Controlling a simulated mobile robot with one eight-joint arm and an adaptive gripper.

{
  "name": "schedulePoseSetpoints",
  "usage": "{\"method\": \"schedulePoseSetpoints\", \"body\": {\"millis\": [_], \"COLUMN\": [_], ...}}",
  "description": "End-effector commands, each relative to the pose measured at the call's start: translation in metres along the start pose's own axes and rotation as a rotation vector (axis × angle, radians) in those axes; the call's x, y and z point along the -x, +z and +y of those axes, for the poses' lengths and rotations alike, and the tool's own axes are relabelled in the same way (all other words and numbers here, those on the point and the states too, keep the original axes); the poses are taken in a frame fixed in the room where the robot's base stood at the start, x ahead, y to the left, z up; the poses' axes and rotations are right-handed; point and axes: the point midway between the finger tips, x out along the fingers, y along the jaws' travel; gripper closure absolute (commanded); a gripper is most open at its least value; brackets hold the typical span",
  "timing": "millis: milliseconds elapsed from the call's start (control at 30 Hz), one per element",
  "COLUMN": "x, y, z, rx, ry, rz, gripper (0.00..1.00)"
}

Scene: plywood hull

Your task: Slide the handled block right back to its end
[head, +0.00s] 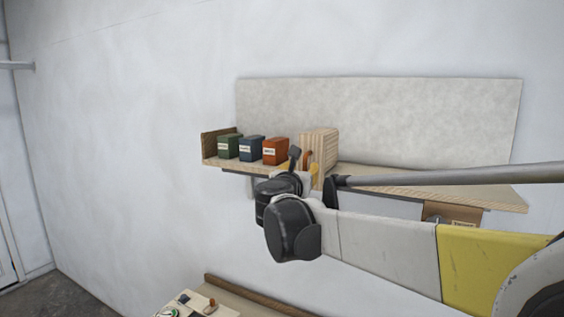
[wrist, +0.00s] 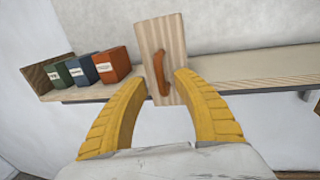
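The handled block (head: 325,147) is a pale wooden block standing upright on a wall shelf. It also shows in the wrist view (wrist: 174,40), with an orange-brown handle (wrist: 160,73) on its front face. My gripper (wrist: 156,84) is open, its yellow fingers spread to either side of the handle in the picture. I cannot tell whether either finger touches the block. In the head view my gripper (head: 308,163) is at the block's front, partly hidden by my arm.
Green (head: 229,146), blue (head: 251,149) and orange (head: 275,151) boxes stand left of the block. A brown end board (head: 212,142) closes the shelf's left end. The shelf (wrist: 255,68) right of the block is bare. A grey panel (head: 420,115) rises behind.

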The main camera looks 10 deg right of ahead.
Motion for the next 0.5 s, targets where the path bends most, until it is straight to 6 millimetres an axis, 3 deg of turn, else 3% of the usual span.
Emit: {"method": "schedulePoseSetpoints", "body": {"millis": [200, 500], "x": [-0.029, -0.035], "y": [0.001, 0.000], "z": [0.000, 0.000], "rx": [-0.001, -0.002], "ry": [-0.001, 0.001], "rz": [0.000, 0.001], "gripper": [0.66, 0.66]}}
